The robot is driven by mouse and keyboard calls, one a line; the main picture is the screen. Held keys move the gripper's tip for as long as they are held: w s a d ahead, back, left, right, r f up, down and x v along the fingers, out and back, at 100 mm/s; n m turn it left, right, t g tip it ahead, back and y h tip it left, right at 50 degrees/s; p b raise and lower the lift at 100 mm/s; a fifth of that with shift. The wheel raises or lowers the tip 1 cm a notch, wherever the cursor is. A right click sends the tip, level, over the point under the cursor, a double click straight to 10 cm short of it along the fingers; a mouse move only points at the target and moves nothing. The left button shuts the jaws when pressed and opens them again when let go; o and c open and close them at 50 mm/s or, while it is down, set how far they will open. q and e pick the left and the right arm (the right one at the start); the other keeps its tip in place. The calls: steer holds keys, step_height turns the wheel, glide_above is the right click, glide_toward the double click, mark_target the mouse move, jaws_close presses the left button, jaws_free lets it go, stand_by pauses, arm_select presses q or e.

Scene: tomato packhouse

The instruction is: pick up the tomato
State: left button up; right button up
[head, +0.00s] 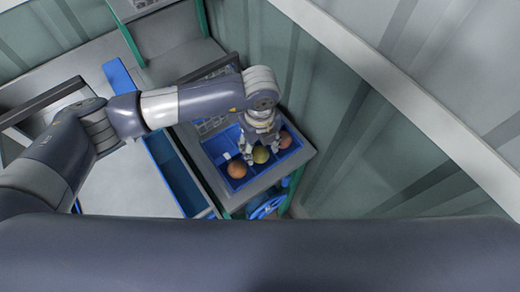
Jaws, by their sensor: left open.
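A blue divided tray (241,187) holds three round fruits. An orange-red tomato (237,169) is at the near left, a yellow-green one (261,155) is in the middle, and a reddish one (284,140) is at the right. My left gripper (261,151) is open and points down over the tray, with its fingers around or just above the yellow-green tomato. I cannot tell whether the fingers touch it. The gripper hides part of that tomato and of the tray. My right gripper is not in view.
The tray sits on a grey stand (262,181) with green legs. A long blue bin (178,175) lies left of it, beside a pale table (118,185). A corrugated wall (350,140) closes off the right. A blue round object (265,207) sits below the stand.

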arm_select(q)
steer(key=shift+f, duration=1.3)
steer(key=c, duration=0.5)
steer(key=shift+r, duration=0.15)
